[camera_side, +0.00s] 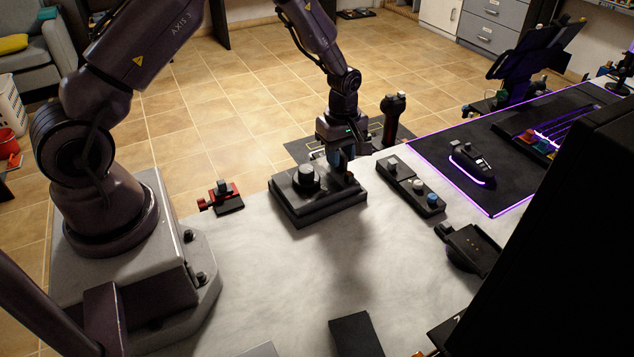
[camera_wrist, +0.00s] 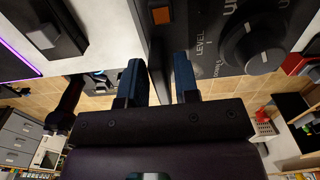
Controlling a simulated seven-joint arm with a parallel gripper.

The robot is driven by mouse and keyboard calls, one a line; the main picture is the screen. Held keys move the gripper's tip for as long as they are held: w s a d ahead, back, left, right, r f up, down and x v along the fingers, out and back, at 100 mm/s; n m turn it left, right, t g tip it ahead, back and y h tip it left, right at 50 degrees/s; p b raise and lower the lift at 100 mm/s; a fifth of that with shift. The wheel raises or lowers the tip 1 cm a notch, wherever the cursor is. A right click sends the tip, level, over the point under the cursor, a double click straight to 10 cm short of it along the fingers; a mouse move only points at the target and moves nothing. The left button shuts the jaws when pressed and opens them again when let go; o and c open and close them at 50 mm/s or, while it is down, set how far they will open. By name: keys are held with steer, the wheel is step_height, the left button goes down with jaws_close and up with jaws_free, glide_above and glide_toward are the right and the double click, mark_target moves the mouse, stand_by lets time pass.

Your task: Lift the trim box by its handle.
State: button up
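The trim box appears to be the black box (camera_side: 320,210) with a round knob (camera_side: 307,177) near the middle of the pale table. The wrist view shows its face (camera_wrist: 207,35) at top right, with an orange button, a large dial and the word LEVEL. My gripper (camera_side: 343,170) points down over the box's right end, beside the knob. In the wrist view its two blue fingers (camera_wrist: 158,78) are spread, with a gap between them. A dark narrow part shows in the gap; I cannot tell whether it is the handle. The handle is mostly hidden by the fingers.
A small red device (camera_side: 222,197) sits to the left. A purple-edged mat (camera_side: 500,185) lies further right. The table in front is mostly clear.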

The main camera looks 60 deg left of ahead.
mark_target(323, 177)
jaws_close()
steer(key=shift+r, duration=0.1)
steer(key=shift+r, duration=0.45)
step_height(323, 177, up, 3)
steer(key=shift+s+f, duration=0.1)
steer(key=shift+f, duration=0.1)
steer(key=s+d+r, duration=0.3)
steer(key=s+r, duration=1)
steer(key=r, duration=0.2)
steer(key=shift+s+r, duration=0.2)
